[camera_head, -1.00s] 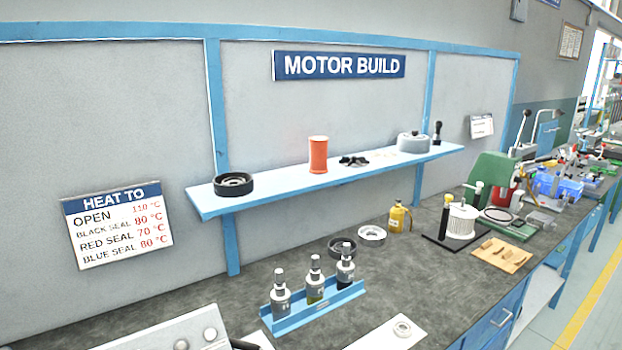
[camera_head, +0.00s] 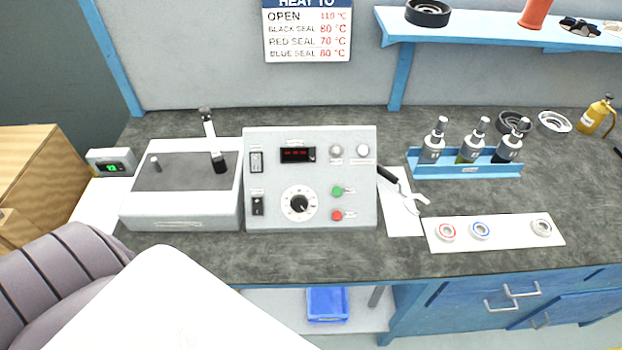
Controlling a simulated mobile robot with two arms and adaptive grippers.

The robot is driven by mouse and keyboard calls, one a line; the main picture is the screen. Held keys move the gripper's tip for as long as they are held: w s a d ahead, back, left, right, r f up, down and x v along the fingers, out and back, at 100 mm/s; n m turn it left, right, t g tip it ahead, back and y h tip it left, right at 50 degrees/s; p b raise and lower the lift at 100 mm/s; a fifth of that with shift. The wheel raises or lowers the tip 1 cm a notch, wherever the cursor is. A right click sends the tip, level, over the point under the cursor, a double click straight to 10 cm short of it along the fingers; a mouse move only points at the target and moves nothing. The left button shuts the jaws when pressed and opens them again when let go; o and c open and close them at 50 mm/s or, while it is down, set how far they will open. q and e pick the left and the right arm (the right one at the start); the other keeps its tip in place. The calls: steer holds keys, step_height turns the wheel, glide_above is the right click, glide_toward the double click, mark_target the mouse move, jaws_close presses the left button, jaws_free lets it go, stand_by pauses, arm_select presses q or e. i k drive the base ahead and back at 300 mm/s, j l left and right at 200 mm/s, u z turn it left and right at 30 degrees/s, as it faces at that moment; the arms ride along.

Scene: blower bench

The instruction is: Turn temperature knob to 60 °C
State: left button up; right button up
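The temperature knob (camera_head: 299,204) is a black knob on a round white dial, low on the sloped front of the grey control box (camera_head: 358,221). The dial marks are too small to read, so I cannot tell its setting. A dark display with red digits (camera_head: 297,155) sits above it, and its digits are not legible. Black switches are at the left, and a green button (camera_head: 337,191) and a red button (camera_head: 337,215) are to the right of the knob. Neither of my grippers is in view, and nothing touches the knob.
A grey unit with a dark top (camera_head: 181,211) stands directly left of the box. A tool with a black handle (camera_head: 404,187) lies at its right, beside a strip of ringed bearings (camera_head: 494,241) and a blue bottle rack (camera_head: 465,168). Bench in front is clear.

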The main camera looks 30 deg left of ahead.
mark_target(299, 203)
steer(key=u, duration=1.1)
